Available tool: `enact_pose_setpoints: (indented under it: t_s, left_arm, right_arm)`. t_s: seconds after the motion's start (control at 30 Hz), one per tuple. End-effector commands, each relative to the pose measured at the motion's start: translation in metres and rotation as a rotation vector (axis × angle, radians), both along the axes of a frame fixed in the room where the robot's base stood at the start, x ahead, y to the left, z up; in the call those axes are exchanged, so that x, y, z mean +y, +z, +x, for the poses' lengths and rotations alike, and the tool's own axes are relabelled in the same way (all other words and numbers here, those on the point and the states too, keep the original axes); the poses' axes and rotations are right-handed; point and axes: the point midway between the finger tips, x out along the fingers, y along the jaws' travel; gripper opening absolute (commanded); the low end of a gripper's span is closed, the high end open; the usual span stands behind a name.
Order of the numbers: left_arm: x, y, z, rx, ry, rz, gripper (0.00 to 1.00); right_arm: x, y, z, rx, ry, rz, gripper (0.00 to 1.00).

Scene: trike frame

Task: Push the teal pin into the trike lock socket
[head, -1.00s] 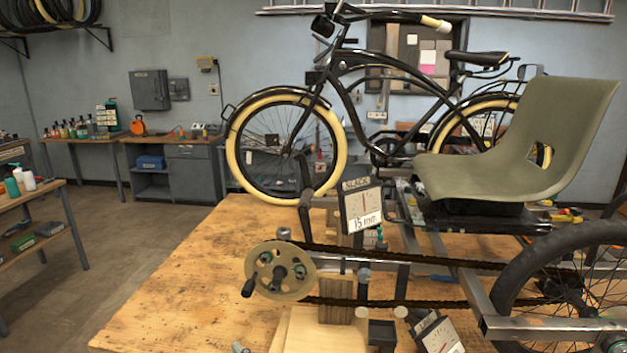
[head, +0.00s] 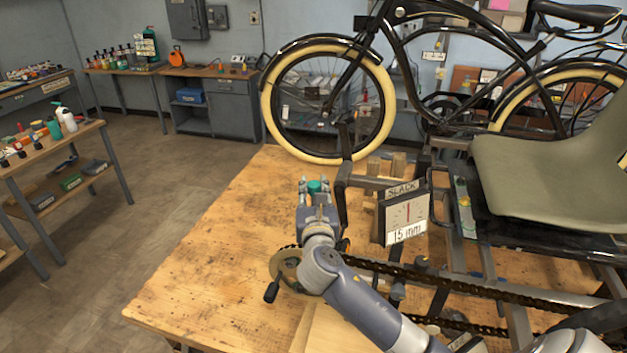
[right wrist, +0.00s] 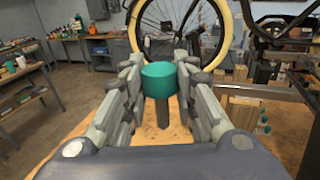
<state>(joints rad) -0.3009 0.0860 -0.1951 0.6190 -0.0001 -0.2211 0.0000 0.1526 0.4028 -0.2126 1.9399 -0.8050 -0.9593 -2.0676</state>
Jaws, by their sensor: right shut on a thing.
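My right gripper (head: 316,187) is above the left part of the wooden bench, beside the trike frame's bent dark upright. It is shut on the teal pin (right wrist: 160,80), whose wide teal head sits between the fingers with a grey shank hanging below, roughly upright. The pin's head also shows in the head view (head: 317,186). The pin is clear of the trike frame (head: 377,182). I cannot make out the lock socket in either view. My left gripper is not in view.
A gauge (head: 405,215) reading "SLACK 15 mm" stands right of my gripper. The chain (head: 440,277) runs along the frame to the right. The wooden bench (head: 215,262) is clear at the left. More teal pieces (right wrist: 263,126) show at the right wrist view's right.

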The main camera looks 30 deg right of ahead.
Motion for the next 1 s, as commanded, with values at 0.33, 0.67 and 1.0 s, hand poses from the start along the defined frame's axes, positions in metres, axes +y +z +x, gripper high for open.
enact_pose_setpoints:
  t_s: [0.33, 0.67, 1.0]
  left_arm:
    - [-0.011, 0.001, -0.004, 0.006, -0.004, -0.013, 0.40]
    - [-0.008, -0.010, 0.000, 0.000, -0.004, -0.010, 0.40]
    - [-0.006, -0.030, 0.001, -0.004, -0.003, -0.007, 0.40]
  right_arm:
    - [0.001, 0.000, -0.001, 0.001, 0.002, -0.001, 0.00]
    - [0.001, -0.020, -0.002, 0.001, 0.002, 0.000, 0.00]
    - [0.002, -0.051, -0.002, 0.001, 0.003, 0.000, 0.00]
